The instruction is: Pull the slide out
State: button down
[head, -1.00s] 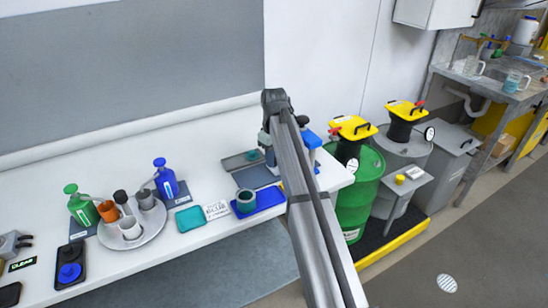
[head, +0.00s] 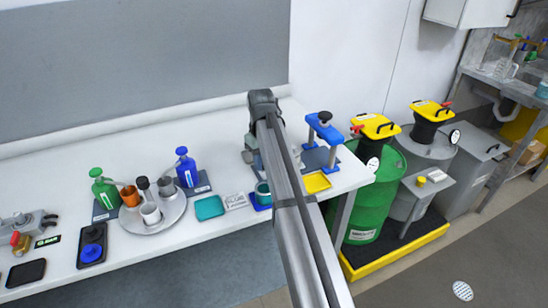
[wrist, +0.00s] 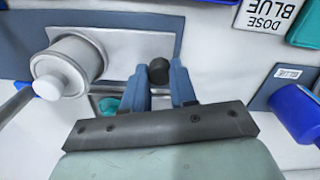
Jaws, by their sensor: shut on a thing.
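In the wrist view a grey metal plate (wrist: 125,42), probably the slide's unit, lies under my gripper (wrist: 158,74). A short black knob (wrist: 158,70) sits between the two blue fingers, and they are shut on it. A pale metal cylinder with a white end (wrist: 68,68) lies on the plate to the left of the knob. A teal round thing (wrist: 108,104) shows partly below the plate. In the head view my arm covers the gripper and the knob, and most of that unit. I cannot tell how far the slide is out.
A blue-topped stand (head: 323,127) and a yellow tray (head: 317,183) are right of my arm. A teal tray (head: 209,208) and a round tray with cups (head: 153,228) are left. A green drum (head: 370,205) stands beyond the bench's right end.

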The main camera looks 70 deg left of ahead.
jog(key=shift+s, duration=0.25)
jog(key=c, duration=0.9)
grip_release()
notch_tip(320, 180, up, 14)
jog(key=shift+w+f, duration=0.1)
